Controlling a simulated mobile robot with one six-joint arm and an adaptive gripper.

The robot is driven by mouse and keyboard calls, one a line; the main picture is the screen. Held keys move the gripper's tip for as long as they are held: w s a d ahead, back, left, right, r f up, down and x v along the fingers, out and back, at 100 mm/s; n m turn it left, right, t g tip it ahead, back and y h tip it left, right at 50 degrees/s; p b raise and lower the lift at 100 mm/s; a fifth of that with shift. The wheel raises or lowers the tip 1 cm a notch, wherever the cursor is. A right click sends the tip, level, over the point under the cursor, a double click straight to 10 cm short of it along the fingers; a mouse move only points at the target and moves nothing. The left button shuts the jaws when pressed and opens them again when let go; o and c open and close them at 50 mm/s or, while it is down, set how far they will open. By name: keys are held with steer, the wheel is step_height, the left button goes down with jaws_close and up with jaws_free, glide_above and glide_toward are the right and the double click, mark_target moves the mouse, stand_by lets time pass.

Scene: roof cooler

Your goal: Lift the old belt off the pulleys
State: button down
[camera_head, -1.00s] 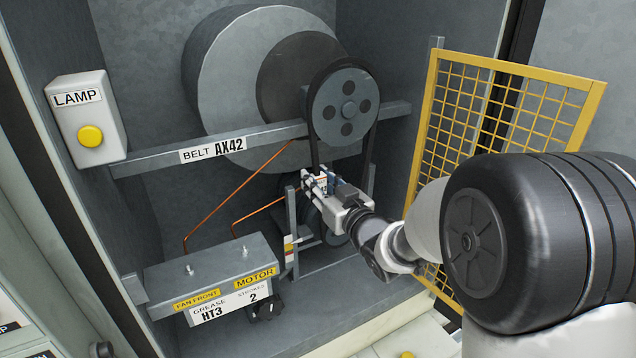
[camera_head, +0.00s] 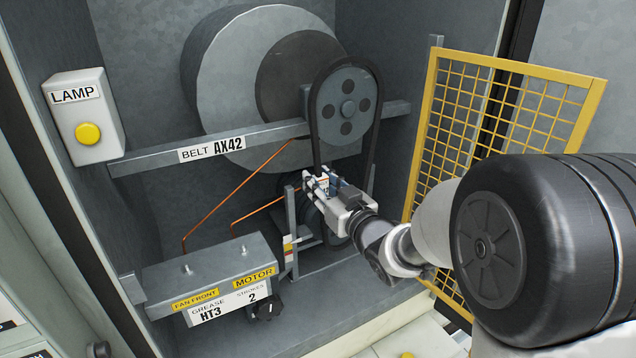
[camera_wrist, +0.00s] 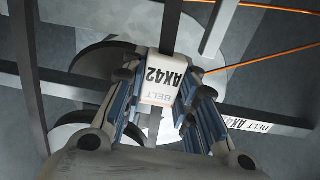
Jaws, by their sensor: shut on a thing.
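The old belt (camera_head: 314,130) is a black loop around the grey upper pulley (camera_head: 347,101). Its top arc stands off the pulley's rim, with a gap showing. The lower pulley (camera_head: 338,218) is mostly hidden behind my gripper, so I cannot tell how the belt sits there. My gripper (camera_head: 322,184) is shut on the belt's left strand, below the upper pulley. In the wrist view the gripper (camera_wrist: 165,84) closes around a white tag marked BELT AX42 (camera_wrist: 160,92), with the dark belt strand (camera_wrist: 172,28) running up from it.
A grey crossbar (camera_head: 260,139) labelled BELT AX42 runs behind the belt. A yellow mesh guard (camera_head: 427,130) stands open at the right. A lamp box (camera_head: 84,115) is on the left wall. A grease box (camera_head: 212,268) and copper pipes (camera_head: 240,190) are at lower left.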

steer(key=shift+b+v, duration=0.45)
steer(key=shift+v, duration=1.2)
steer(key=shift+s+d, duration=0.15)
steer(key=shift+s, duration=0.05)
steer(key=shift+v, duration=1.1)
steer(key=r+v, duration=0.1)
steer(key=v, duration=0.9)
stand_by(1.0)
stand_by(0.5)
